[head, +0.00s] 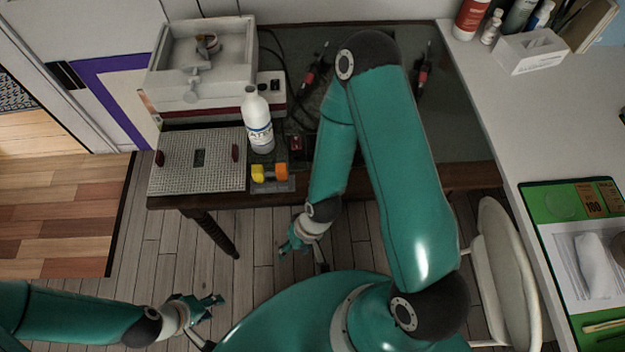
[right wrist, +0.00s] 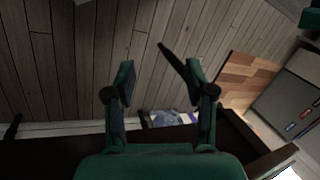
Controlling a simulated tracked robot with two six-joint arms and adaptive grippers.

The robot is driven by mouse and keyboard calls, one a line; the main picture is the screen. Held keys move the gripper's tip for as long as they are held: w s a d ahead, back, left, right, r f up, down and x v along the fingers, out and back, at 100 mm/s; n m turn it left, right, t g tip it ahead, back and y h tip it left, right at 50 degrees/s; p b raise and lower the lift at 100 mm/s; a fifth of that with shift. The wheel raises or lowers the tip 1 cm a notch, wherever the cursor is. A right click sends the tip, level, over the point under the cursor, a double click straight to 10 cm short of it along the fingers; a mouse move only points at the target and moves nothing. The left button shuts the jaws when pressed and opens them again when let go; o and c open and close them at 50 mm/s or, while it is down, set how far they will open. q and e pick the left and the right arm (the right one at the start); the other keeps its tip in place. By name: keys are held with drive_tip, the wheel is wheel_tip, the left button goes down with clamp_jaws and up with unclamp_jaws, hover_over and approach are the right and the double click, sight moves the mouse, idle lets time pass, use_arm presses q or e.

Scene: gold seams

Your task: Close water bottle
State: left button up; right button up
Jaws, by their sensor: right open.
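A white water bottle (head: 257,120) with a blue label stands upright on the dark table, between the grey perforated plate and some cables. Its top end is small in the head view, and I cannot tell whether a cap is on it. My right gripper (head: 292,243) is in front of the table edge, below and right of the bottle, apart from it. In the right wrist view its two fingers (right wrist: 158,85) are spread with nothing between them. My left gripper (head: 213,303) is over the floor at the lower left, far from the bottle; its finger gap is too small to judge.
A yellow and orange item (head: 269,172) sits just in front of the bottle. A perforated plate (head: 180,165) and a white box-like machine (head: 203,62) are to its left and behind. Red-handled tools (head: 316,66) lie farther back. A white chair (head: 505,270) stands at right.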

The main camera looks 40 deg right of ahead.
drive_tip(key=w+d+r+m+p, duration=0.1)
drive_tip(key=w+r, duration=0.1)
drive_tip(key=r, duration=0.2)
drive_tip(key=w+d+r+m+p, duration=0.1)
drive_tip(key=w+r, duration=0.2)
drive_tip(key=r, duration=0.2)
drive_tip(key=w+d+r+m+p, duration=0.1)
drive_tip(key=w+r, duration=0.1)
drive_tip(key=r, duration=0.3)
drive_tip(key=shift+w+d+r+m+h, duration=0.2)
drive_tip(key=shift+d+m+h, duration=0.1)
drive_tip(key=shift+d+h, duration=0.1)
drive_tip(key=d+r+m+h, duration=0.1)
drive_tip(key=d+r, duration=0.1)
drive_tip(key=r, duration=0.3)
drive_tip(key=w+d+r+m+h+p, duration=0.1)
drive_tip(key=d+r+m, duration=0.1)
drive_tip(key=d+r, duration=0.1)
drive_tip(key=d+r+m+h+p, duration=0.1)
drive_tip(key=d+r+m, duration=0.1)
drive_tip(key=r, duration=0.4)
drive_tip(key=shift+w+d+r+g, duration=0.25)
drive_tip(key=shift+d+r+g, duration=0.05)
drive_tip(key=shift+d, duration=0.1)
wheel_tip(320, 180, down, 12)
drive_tip(key=shift+r, duration=0.1)
